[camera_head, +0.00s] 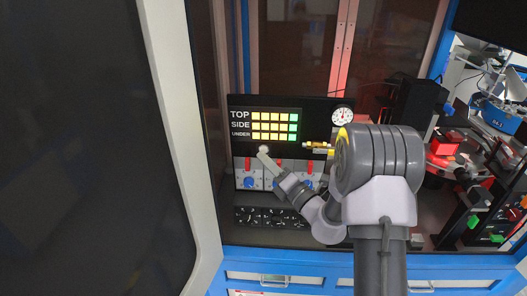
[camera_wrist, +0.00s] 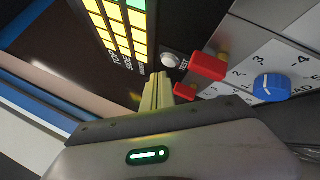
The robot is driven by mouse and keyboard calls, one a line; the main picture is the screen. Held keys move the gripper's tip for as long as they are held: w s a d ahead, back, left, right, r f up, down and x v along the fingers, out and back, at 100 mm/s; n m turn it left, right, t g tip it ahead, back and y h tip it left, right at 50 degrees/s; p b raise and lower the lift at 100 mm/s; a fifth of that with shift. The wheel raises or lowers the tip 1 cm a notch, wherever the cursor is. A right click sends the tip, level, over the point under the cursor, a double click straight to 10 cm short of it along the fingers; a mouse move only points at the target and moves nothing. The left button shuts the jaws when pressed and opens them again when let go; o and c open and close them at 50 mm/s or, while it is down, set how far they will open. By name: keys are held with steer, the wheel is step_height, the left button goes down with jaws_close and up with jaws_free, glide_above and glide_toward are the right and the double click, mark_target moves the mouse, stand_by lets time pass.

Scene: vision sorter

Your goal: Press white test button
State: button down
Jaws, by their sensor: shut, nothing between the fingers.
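The white round test button (camera_wrist: 170,60) sits on the dark panel beside the "TEST" label in the wrist view. It also shows in the head view (camera_head: 263,149), just below the lit display. My gripper (camera_wrist: 158,76) is shut and empty, its pale fingers together, with the tips just short of the button in the picture. In the head view my gripper (camera_head: 265,156) reaches up to the panel right below the button. I cannot tell whether the tips touch it.
A red switch (camera_wrist: 208,66) stands close to the button on the right. A blue knob (camera_wrist: 271,88) is on the white dial plate. The lit display (camera_head: 274,126) has yellow and green squares. A round gauge (camera_head: 342,116) and a brass fitting (camera_head: 318,146) are to its right.

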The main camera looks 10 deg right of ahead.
steer(key=shift+s, duration=0.1)
steer(key=shift+s+a+b, duration=0.25)
steer(key=shift+s, duration=0.5)
steer(key=shift+s+a+b, duration=0.2)
steer(key=shift+s+a, duration=0.1)
steer(key=shift+s, duration=0.5)
steer(key=shift+s+a+b, duration=0.25)
steer(key=shift+s, duration=0.5)
